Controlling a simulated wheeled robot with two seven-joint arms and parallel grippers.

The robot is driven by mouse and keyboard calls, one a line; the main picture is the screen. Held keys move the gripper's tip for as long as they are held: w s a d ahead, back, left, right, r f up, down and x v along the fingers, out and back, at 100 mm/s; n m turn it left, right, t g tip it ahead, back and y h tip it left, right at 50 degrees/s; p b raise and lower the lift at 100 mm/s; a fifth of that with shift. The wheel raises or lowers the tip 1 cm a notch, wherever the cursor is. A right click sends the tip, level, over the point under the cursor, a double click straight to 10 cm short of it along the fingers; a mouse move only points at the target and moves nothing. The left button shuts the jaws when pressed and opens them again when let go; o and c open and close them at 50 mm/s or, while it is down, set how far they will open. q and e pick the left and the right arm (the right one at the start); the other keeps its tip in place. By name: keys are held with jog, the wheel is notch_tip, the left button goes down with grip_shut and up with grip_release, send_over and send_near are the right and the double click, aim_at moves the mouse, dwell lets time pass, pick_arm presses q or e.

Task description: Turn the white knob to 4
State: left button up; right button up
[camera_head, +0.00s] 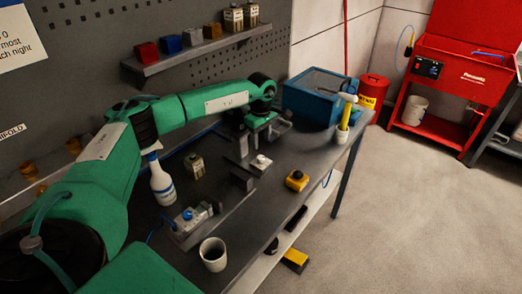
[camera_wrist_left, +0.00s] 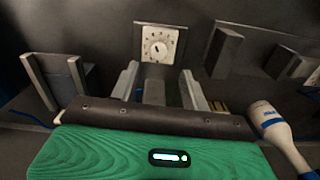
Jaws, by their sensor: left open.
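The white knob (camera_head: 261,160) sits on a light square plate on the grey workbench in the head view. My left gripper (camera_head: 262,137) is above and behind the knob in the head view. In the left wrist view its two fingers (camera_wrist_left: 160,86) are apart, with the dial beyond the gap between them. They appear empty and apart from the knob. My right gripper is not in view.
Dark upright brackets (camera_head: 241,180) stand close to the knob. A yellow button box (camera_head: 297,181), a white cup (camera_head: 213,256), a spray bottle (camera_head: 161,184) and a metal fixture (camera_head: 190,224) stand on the bench.

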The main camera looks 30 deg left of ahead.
aim_at(261, 157)
pick_arm(q)
jog(key=f, duration=0.2)
jog(key=f+p, duration=0.1)
jog(key=f, duration=0.1)
jog(key=shift+w+a, duration=0.15)
jog(key=shift+a, duration=0.05)
notch_tip(261, 157, down, 2)
jog(key=shift+d+f+p, duration=0.1)
jog(key=shift+d+p, duration=0.05)
jog(key=shift+p, duration=0.2)
jog(key=shift+f, duration=0.7)
jog(key=shift+c, duration=0.9)
jog(key=c, duration=0.8)
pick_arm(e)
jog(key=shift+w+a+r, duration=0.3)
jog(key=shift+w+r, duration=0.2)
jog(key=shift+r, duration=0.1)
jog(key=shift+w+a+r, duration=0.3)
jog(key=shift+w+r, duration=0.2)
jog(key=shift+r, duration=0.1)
